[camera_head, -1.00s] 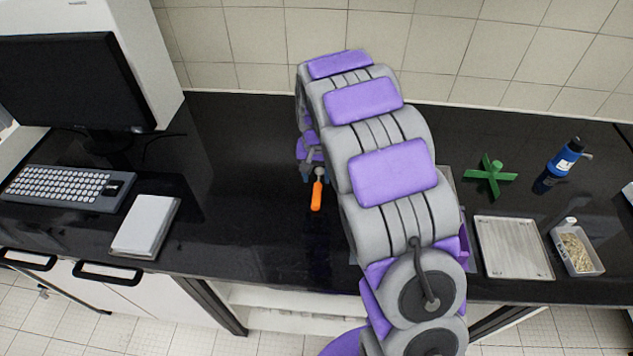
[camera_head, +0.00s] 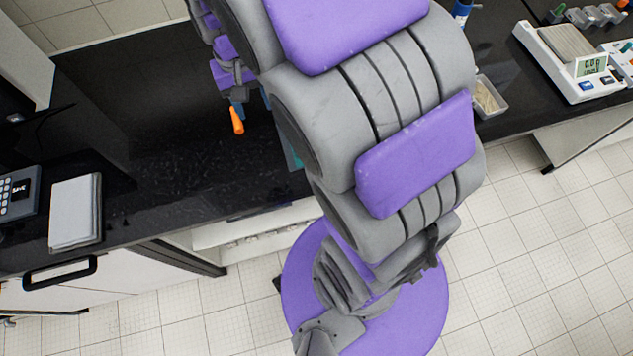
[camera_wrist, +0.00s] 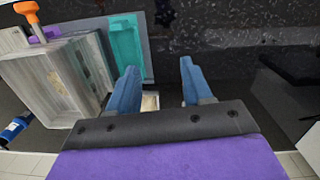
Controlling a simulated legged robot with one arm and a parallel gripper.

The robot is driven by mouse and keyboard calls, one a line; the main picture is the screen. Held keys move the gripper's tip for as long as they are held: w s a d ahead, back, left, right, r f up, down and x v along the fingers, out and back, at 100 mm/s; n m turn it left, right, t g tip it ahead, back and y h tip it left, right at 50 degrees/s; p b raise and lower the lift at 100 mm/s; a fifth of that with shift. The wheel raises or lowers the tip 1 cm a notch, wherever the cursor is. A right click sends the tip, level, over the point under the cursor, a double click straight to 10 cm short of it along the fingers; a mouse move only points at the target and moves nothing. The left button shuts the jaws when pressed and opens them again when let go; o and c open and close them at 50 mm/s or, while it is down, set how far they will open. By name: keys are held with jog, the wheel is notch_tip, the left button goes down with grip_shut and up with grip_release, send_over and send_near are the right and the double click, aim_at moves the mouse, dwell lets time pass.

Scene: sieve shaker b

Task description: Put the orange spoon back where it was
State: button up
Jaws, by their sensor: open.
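An orange handle (camera_head: 237,120), which looks like the spoon's, shows over the dark counter in the head view, just below my gripper. Its far end is hidden by the gripper. My gripper (camera_wrist: 154,88) has its two blue fingers spread apart in the wrist view, with nothing held between them. The wrist view also shows an orange T-shaped handle (camera_wrist: 27,9) on a grey shaft at the top left, above a grey box-like block (camera_wrist: 50,82). I cannot tell whether the two orange handles are the same thing.
A teal tray-like piece (camera_wrist: 125,45) lies beside the grey block. A blue bottle (camera_wrist: 14,128) is at the far left of the wrist view. In the head view, a white scale (camera_head: 572,62) stands at right and a pale box (camera_head: 75,210) at left. My arm covers the middle.

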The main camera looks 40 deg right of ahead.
jog(key=s+r+n+g, duration=0.1)
jog(key=s+n, duration=0.1)
jog(key=s, duration=2.1)
jog(key=shift+a+n, duration=0.2)
jog(key=shift+n, duration=0.1)
jog(key=shift+r, duration=0.1)
